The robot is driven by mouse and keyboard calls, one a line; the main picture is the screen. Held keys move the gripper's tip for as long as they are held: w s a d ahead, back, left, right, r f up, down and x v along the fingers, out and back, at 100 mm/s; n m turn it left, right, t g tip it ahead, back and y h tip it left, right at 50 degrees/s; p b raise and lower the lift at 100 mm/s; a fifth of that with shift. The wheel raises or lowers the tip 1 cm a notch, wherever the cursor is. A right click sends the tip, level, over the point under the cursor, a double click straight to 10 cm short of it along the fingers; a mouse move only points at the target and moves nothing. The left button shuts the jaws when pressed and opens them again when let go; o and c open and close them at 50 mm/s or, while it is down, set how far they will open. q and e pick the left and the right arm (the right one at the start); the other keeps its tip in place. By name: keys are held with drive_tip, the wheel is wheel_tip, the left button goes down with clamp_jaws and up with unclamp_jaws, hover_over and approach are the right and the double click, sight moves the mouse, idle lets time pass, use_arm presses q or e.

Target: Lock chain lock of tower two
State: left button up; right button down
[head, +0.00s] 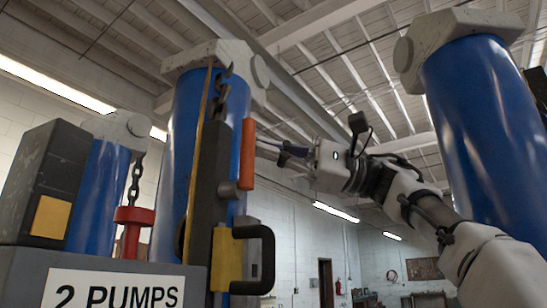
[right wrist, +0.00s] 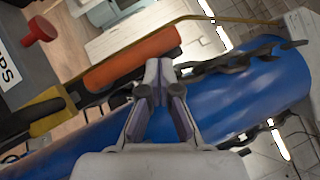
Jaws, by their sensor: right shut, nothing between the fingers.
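The middle blue tower (head: 182,130) has a pale cap and a dark chain (head: 222,95) hanging down its front. Beside the chain is a dark upright bar with an orange handle (head: 248,153), a yellow block (head: 227,258) and a black grab handle. My right gripper (head: 268,147) is shut and empty, just right of the orange handle. In the right wrist view my right gripper's fingertips (right wrist: 158,68) are together, close to the end of the orange handle (right wrist: 130,58) and the chain (right wrist: 228,62); I cannot tell if they touch. My left gripper is not in view.
A second blue tower (head: 100,185) with a chain and a red knob (head: 133,214) stands at left. A third blue tower (head: 485,120) stands at right, behind my right arm. A "2 PUMPS" sign (head: 115,290) is at lower left. Open room shows between the middle and right towers.

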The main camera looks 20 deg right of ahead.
drive_tip(key=shift+s+r, duration=0.1)
drive_tip(key=shift+s, duration=0.05)
idle(0.5)
drive_tip(key=v, duration=1.2)
drive_tip(key=shift+a, duration=0.1)
